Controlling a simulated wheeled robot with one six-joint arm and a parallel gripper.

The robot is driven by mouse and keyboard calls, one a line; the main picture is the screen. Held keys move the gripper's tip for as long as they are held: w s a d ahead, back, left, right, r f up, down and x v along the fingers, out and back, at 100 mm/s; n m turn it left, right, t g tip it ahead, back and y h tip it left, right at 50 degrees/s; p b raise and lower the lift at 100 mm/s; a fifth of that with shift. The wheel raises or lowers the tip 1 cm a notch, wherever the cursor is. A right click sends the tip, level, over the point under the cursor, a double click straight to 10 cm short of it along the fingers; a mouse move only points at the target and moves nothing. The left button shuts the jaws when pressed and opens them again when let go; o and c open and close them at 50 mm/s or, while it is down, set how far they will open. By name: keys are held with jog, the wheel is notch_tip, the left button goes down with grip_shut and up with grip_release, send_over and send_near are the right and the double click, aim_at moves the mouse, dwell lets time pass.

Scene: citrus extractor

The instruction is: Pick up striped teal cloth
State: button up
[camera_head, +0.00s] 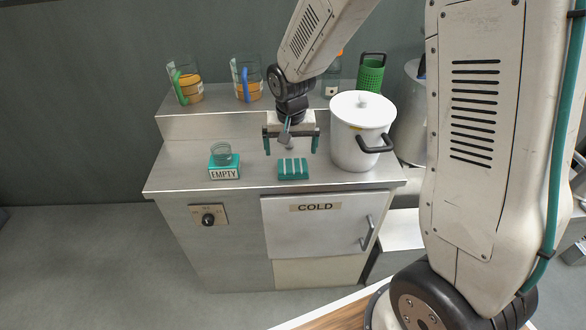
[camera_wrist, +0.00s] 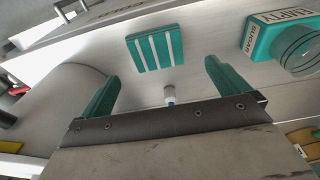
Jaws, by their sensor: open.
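The striped teal cloth (camera_head: 293,169) is a small folded block with white stripes. It lies flat on the grey counter, near its front edge. My gripper (camera_head: 290,146) is open and empty above the counter, a little behind the cloth in the head view. In the wrist view the cloth (camera_wrist: 155,48) lies beyond the gap between the teal fingers of my gripper (camera_wrist: 162,80), slightly left of centre. The fingers are apart from the cloth.
Left of the cloth stands a teal box labelled EMPTY (camera_head: 224,172) with a glass jar (camera_head: 221,153) on it. A white lidded pot (camera_head: 360,135) stands close on the right. A raised shelf behind holds pitchers (camera_head: 186,82) and a green perforated holder (camera_head: 371,75).

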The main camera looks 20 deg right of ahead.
aim_at(293, 165)
jog(key=f, duration=0.4)
jog(key=d+f, duration=0.1)
jog(key=f, duration=0.2)
jog(key=shift+w+f, duration=0.1)
jog(key=shift+w, duration=0.25)
jog(key=shift+c, duration=0.3)
jog(key=c, duration=0.8)
